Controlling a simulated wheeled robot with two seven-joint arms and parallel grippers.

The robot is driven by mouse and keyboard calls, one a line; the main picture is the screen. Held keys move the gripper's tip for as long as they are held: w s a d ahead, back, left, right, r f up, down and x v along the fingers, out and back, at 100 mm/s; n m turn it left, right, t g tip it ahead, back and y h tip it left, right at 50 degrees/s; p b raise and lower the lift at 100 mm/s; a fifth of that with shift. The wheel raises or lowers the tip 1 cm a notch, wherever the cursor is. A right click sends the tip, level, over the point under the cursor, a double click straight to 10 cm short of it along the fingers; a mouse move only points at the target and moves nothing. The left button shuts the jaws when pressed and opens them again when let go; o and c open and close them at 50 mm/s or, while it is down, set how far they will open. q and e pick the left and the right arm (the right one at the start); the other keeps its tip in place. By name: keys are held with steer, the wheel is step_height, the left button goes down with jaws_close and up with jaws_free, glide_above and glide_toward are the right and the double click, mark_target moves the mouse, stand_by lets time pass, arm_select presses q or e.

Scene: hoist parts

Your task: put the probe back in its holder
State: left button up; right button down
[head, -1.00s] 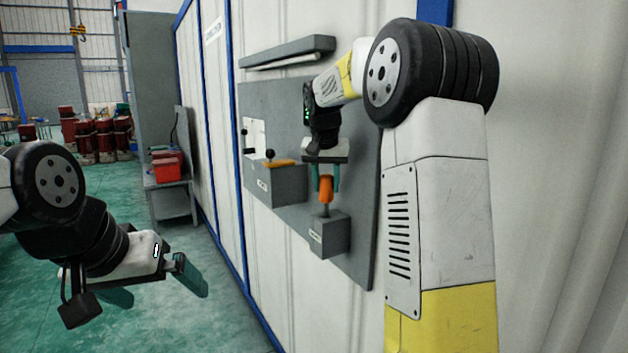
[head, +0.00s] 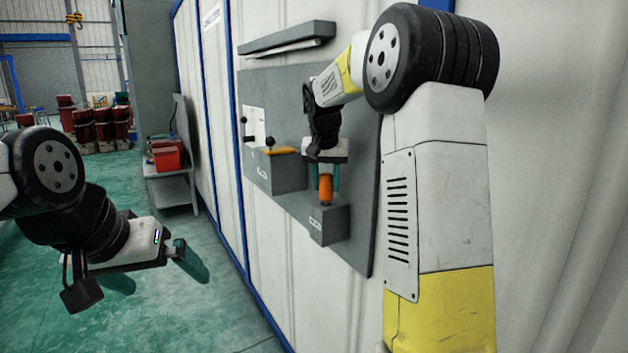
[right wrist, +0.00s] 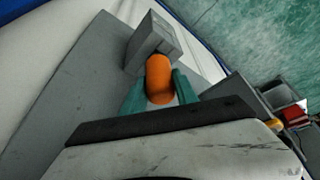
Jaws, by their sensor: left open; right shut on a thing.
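The probe (head: 325,189) has an orange handle and stands upright at the grey holder block (head: 331,224) on the wall panel. My right gripper (head: 323,183) is shut on the orange handle from above. The handle's lower end is at the top of the block; its lower tip is hidden, apparently inside. In the right wrist view the orange handle (right wrist: 159,78) sits between the teal fingers, with the grey block (right wrist: 153,40) just beyond it. My left gripper (head: 158,273) is open and empty in the air at lower left, well away from the panel.
A larger grey box (head: 276,172) with an orange lever and black knob is left of the holder on the grey panel (head: 357,190). A grey ledge (head: 287,40) juts out above. A red bin (head: 167,158) stands on a side table. The green floor at left is open.

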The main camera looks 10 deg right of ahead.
steer(key=c, duration=0.9)
jaws_free()
steer(key=shift+o, duration=0.2)
steer(key=v, duration=0.7)
steer(key=shift+r, duration=0.2)
steer(key=s+a+f+n+t+y, duration=0.1)
steer(key=s+f, duration=0.3)
steer(key=s, duration=1.1)
steer(key=s+a+f+n+y, duration=0.2)
steer(key=s+a+f+n, duration=0.1)
steer(key=s, duration=1.2)
steer(key=shift+s+f+t+y, duration=0.2)
steer(key=shift+f+t+y, duration=0.15)
steer(key=shift+f, duration=0.35)
